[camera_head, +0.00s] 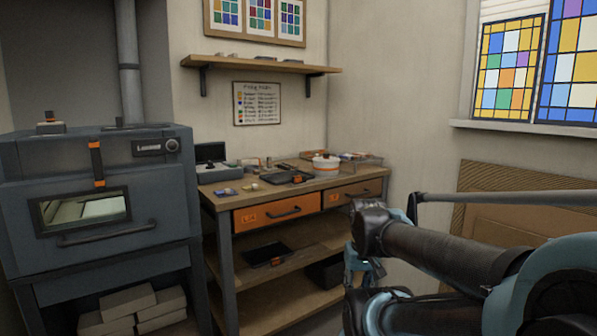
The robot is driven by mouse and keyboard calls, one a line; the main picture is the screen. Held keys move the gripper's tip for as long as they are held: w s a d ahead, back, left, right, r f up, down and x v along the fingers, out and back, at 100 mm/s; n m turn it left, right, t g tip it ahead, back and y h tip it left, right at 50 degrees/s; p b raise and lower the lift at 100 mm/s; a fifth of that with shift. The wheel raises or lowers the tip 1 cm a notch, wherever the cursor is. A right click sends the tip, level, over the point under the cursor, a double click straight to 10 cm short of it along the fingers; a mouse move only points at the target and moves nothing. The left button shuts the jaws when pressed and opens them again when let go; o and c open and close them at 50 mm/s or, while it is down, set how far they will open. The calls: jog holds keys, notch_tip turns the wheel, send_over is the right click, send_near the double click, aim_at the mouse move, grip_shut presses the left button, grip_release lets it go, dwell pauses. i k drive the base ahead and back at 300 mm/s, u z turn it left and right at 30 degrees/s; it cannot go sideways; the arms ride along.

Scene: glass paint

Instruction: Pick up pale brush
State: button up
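No pale brush can be made out for sure; the small items on the workbench (340,183) are too small to tell apart. A black tray (289,178) lies on the bench top with something orange at its front edge. A white pot (325,166) with an orange band stands to the right of the tray. My arm reaches in from the lower right, in front of the bench. My gripper (363,270) seems to be the small blue and dark part below the arm's dark end, partly hidden; its fingers cannot be made out.
A grey kiln (95,190) stands left of the bench. Orange drawers (278,212) sit under the bench top, with a lower shelf (240,265) holding another black tray (268,254). A wall shelf (250,65) hangs above. Boards (520,185) lean on the right wall.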

aim_at(285, 167)
jog(key=i, duration=1)
jog(key=z, duration=0.05)
